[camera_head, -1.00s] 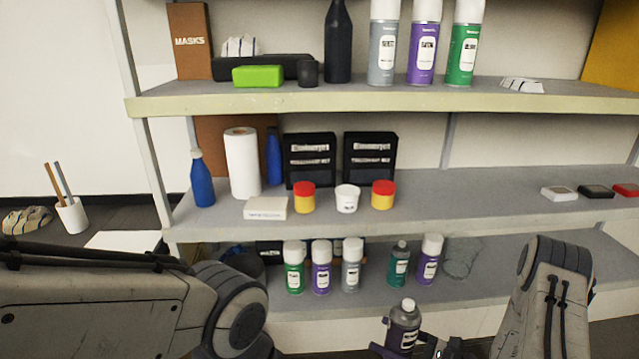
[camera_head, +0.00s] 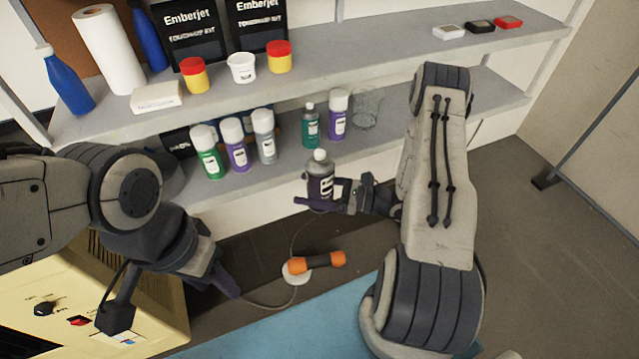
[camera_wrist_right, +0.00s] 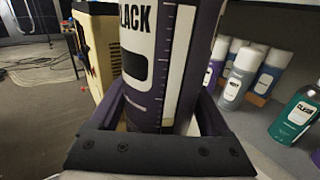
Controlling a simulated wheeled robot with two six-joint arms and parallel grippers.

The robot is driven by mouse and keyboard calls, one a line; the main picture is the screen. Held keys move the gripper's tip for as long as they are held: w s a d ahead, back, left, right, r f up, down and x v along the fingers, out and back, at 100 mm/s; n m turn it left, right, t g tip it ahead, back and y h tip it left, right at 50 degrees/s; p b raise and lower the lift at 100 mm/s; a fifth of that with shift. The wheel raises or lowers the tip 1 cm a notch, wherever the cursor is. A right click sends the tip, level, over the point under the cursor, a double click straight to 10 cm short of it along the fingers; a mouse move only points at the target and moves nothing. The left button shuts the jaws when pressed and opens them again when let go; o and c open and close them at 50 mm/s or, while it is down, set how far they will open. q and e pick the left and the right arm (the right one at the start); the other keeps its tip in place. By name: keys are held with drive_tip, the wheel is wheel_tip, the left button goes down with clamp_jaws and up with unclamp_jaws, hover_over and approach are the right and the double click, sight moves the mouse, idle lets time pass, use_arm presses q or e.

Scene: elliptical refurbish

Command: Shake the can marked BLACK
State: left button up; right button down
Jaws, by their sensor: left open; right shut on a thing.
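My left gripper (camera_head: 170,300) is open and empty at the lower left, above a yellowish cabinet.
Several spray cans, including a green one (camera_head: 209,160) and a teal one (camera_head: 311,128), stand on the lower shelf (camera_head: 430,125) behind the held can. An orange-and-black tool (camera_head: 318,262) lies below. A blue mat (camera_head: 300,325) covers the floor in front.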

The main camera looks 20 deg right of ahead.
sight(309, 172)
drive_tip(key=shift+r, duration=3.3)
drive_tip(key=shift+s, duration=0.15)
wheel_tip(309, 172, down, 7)
drive_tip(key=shift+f, duration=0.1)
drive_tip(key=shift+r, duration=0.2)
